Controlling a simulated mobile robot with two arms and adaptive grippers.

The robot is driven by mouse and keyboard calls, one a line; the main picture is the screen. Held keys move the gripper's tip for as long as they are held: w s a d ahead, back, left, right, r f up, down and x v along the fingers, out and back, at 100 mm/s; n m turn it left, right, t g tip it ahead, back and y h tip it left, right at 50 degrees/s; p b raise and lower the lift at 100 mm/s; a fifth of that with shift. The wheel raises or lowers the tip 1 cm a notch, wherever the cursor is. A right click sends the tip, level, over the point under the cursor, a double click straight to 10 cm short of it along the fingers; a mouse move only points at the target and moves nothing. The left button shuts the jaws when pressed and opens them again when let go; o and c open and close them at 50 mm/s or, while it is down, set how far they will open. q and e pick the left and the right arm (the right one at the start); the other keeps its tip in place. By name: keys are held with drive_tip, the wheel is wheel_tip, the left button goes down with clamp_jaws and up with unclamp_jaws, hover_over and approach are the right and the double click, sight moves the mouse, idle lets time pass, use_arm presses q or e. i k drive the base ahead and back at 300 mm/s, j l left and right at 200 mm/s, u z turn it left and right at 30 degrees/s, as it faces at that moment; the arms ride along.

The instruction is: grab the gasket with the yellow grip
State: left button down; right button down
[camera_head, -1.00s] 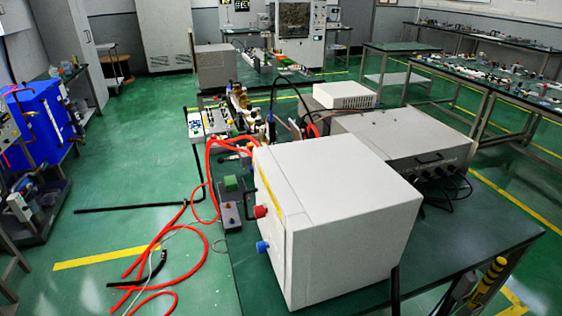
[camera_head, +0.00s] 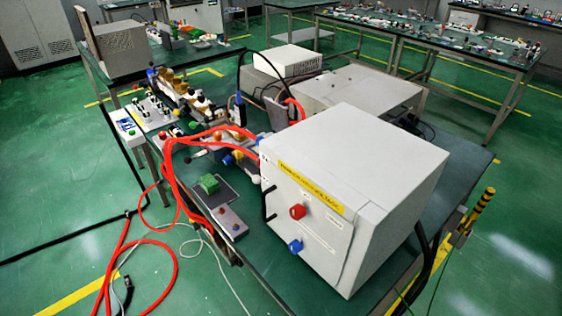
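I cannot clearly make out a gasket with a yellow grip. Neither of my grippers can be made out in the view.
The green table (camera_head: 250,262) carries a grey unit (camera_head: 350,92), a small white box (camera_head: 288,60), brass-coloured fittings (camera_head: 178,83) and a green block on a plate (camera_head: 208,184). Red hoses (camera_head: 170,250) hang to the floor at left.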

sight(240, 156)
drive_tip(key=i+j, duration=0.2)
drive_tip(key=j, duration=0.15)
drive_tip(key=i+j+z, duration=0.1)
drive_tip(key=j, duration=0.25)
drive_tip(key=i+j+z, duration=0.1)
drive_tip(key=z, duration=0.8)
drive_tip(key=j+z, duration=0.35)
drive_tip(key=j, duration=0.15)
drive_tip(key=j+z, duration=0.35)
drive_tip(key=k+j+z, duration=0.2)
drive_tip(key=j+z, duration=0.15)
drive_tip(key=j, duration=0.2)
